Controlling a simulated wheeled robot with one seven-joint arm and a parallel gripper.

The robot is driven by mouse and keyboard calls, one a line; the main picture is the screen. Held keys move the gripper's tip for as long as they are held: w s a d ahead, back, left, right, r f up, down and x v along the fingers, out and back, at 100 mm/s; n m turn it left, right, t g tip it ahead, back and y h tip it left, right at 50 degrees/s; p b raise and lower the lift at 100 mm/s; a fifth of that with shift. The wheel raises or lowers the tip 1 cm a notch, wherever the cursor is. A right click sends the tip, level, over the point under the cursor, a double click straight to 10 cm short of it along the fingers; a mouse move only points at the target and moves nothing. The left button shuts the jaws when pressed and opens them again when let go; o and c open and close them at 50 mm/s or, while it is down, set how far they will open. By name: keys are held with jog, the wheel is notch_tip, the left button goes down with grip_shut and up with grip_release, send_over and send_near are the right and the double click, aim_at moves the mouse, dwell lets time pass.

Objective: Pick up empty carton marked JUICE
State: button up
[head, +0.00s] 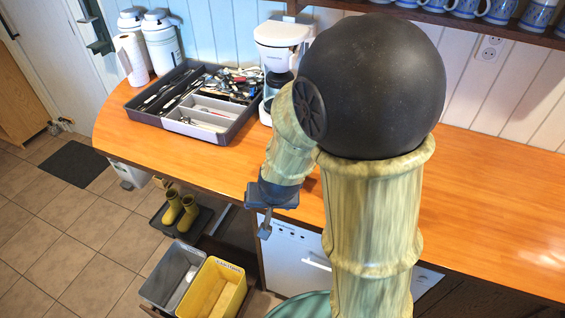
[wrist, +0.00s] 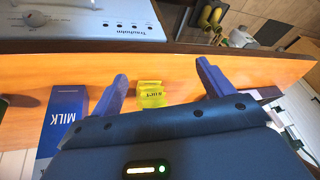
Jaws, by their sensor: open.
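A small yellow carton (wrist: 151,95) with a dark label shows in the wrist view, on the orange counter between the fingers of my gripper (wrist: 162,71). Its lettering is small and turned over but looks like JUICE. The fingers are spread, with gaps on both sides of the carton, and nothing is held. Part of the carton is hidden behind my gripper's body. In the head view my gripper (head: 265,224) is at the counter's front edge, and the carton does not show there. I cannot tell how far the fingertips are from it.
A blue MILK carton (wrist: 62,125) is close to the left finger in the wrist view. A grey utensil tray (head: 230,133) and a white coffee maker (head: 284,45) stand on the counter (head: 480,200). The white appliance (head: 295,262) is below the counter's edge. The counter's right side looks clear.

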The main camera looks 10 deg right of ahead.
jog(key=a+m+t+h, duration=0.1)
jog(key=m+h, duration=0.1)
jog(key=h, duration=0.1)
jog(key=w+a+r+m+t+h, duration=0.1)
jog(key=t+h, duration=0.1)
jog(key=h, duration=0.1)
jog(key=w+a+m+t+h, duration=0.1)
jog(key=m+t+h, duration=0.1)
jog(key=h, duration=0.1)
jog(key=shift+w+r+m+h, duration=0.2)
jog(key=shift+r+m+h, duration=0.1)
jog(key=shift+r, duration=0.05)
jog(key=shift+w, duration=0.1)
jog(key=b+x, duration=0.2)
jog(key=x, duration=1)
jog(key=shift+w+a+f, duration=0.1)
